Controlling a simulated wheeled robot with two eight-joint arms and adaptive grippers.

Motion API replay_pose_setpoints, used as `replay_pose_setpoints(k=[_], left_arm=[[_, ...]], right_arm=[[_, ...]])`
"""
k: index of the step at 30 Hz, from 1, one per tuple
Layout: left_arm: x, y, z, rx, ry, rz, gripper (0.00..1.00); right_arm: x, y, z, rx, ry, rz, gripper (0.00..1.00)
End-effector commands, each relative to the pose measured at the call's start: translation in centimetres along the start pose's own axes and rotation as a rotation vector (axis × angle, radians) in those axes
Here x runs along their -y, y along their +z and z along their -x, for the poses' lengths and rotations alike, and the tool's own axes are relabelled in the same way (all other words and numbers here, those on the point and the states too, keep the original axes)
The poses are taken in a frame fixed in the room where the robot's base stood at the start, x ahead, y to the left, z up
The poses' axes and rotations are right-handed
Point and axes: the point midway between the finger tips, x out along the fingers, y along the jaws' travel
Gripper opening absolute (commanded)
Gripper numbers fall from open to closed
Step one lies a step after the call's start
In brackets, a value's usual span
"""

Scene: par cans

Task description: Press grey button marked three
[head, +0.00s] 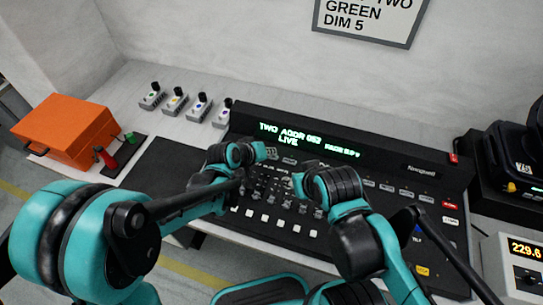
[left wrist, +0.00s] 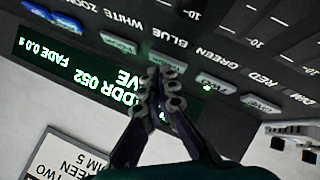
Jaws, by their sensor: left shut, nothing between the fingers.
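The console (head: 400,190) has a row of small grey buttons under its lit display. In the left wrist view the row appears upside down, with green-lit buttons marked one (left wrist: 262,103) and two (left wrist: 208,85). The third button along (left wrist: 167,60) is partly covered by my left fingertips, so its mark is hard to read. My left gripper (left wrist: 162,77) is shut and empty, its tips lined up with that button; whether they touch it I cannot tell. In the head view my left gripper (head: 268,153) is small near the row's left end. My right arm's end (head: 305,185) hangs over the console, its fingers unclear.
The display (head: 310,142) reads two, addr 052, live. Several small fader boxes (head: 176,103) and an orange case (head: 65,130) stand to the left. A black lamp (head: 515,150) and a meter box (head: 520,265) stand to the right. A sign (head: 367,18) hangs on the wall.

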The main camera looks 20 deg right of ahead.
Motion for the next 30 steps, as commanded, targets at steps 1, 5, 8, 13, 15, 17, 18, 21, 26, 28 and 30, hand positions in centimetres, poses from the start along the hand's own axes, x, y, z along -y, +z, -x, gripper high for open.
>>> replay_pose_setpoints(k=[1, 5, 8, 13, 15, 17, 18, 21, 26, 28, 30], left_arm=[[0.1, 0.1, -0.1, 0.000, 0.000, 0.000, 0.00], [0.1, 0.1, -0.2, 0.000, 0.000, 0.000, 0.00], [0.1, 0.1, -0.2, 0.000, 0.000, 0.000, 0.00], [0.1, 0.1, -0.2, 0.000, 0.000, 0.000, 0.00], [0.1, 0.1, -0.1, 0.000, 0.000, 0.000, 0.00], [0.0, 0.0, 0.0, 0.000, 0.000, 0.000, 0.00], [-0.1, -0.1, 0.1, 0.000, 0.000, 0.000, 0.00], [-0.4, -0.4, 0.5, 0.000, 0.000, 0.000, 0.00], [-0.7, -0.7, 1.0, 0.000, 0.000, 0.000, 0.00], [-0.7, -0.7, 1.0, 0.000, 0.000, 0.000, 0.00], [-0.7, -0.7, 0.9, 0.000, 0.000, 0.000, 0.00]], right_arm=[[0.0, 0.1, -0.1, 0.000, 0.000, 0.000, 0.40], [0.0, 0.1, -0.2, 0.000, 0.000, 0.000, 0.40], [0.0, 0.1, -0.2, 0.000, 0.000, 0.000, 0.40], [0.0, 0.1, -0.2, 0.000, 0.000, 0.000, 0.40], [0.0, 0.1, -0.1, 0.000, 0.000, 0.000, 0.40], [0.0, 0.0, 0.0, 0.000, 0.000, 0.000, 0.40], [0.0, -0.1, 0.1, 0.000, 0.000, 0.000, 0.40], [0.0, -0.3, 0.5, 0.000, 0.000, 0.000, 0.40], [0.0, -0.6, 0.8, 0.000, 0.000, 0.000, 0.40], [0.0, -0.6, 0.8, 0.000, 0.000, 0.000, 0.40], [0.0, -0.5, 0.8, 0.000, 0.000, 0.000, 0.40]])
